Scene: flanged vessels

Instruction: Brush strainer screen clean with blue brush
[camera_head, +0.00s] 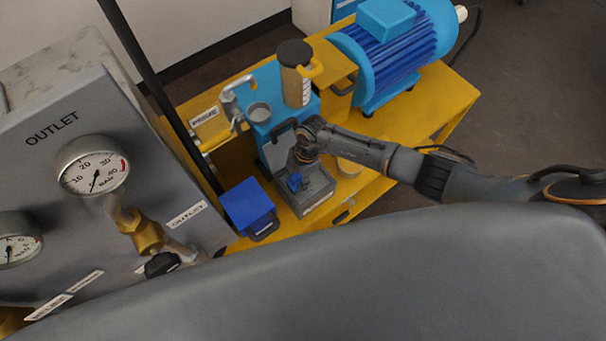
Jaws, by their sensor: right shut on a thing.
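My right gripper (298,172) reaches in from the right and points down into an open grey box (312,198). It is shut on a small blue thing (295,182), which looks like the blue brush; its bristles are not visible. A tan cylinder with a dark top and yellow handle (297,88) stands upright on the blue block behind the box. It may hold the strainer screen, but I cannot tell. The gripper is apart from this cylinder. My left gripper is not in view.
A blue box with a dark handle (250,206) stands left of the grey box. A metal cup (260,113) sits on the blue block (270,80). A blue motor (392,45) stands on the yellow bench (425,105). A grey gauge panel (70,165) fills the left.

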